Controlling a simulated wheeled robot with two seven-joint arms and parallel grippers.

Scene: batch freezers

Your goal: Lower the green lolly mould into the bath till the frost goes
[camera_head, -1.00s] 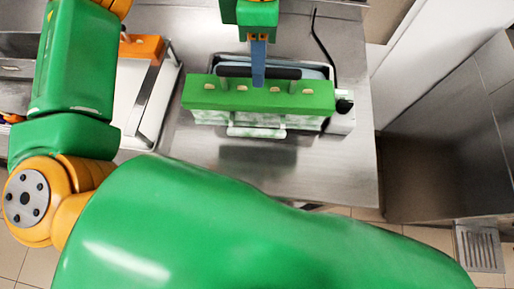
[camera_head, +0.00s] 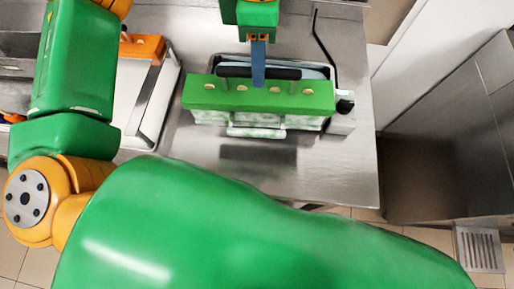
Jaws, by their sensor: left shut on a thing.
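The green lolly mould (camera_head: 205,100) is level, with a row of several pale stick ends along its top and a dark bar handle (camera_head: 285,72) above. Whitish, frosty-looking patches show on its front side below the top edge. The blue fingers of my left gripper (camera_head: 258,78) reach down to the handle's middle and are shut on it. The bath (camera_head: 318,68) is a metal-rimmed vessel with a bluish inside, mostly hidden behind and under the mould. I cannot tell how deep the mould sits in it. My right gripper is out of view.
A white unit with a black knob (camera_head: 344,108) stands at the bath's right, with a black cord (camera_head: 322,45) behind. A white tray (camera_head: 128,100) with an orange block (camera_head: 143,47) lies left. The steel bench (camera_head: 330,170) is clear in front.

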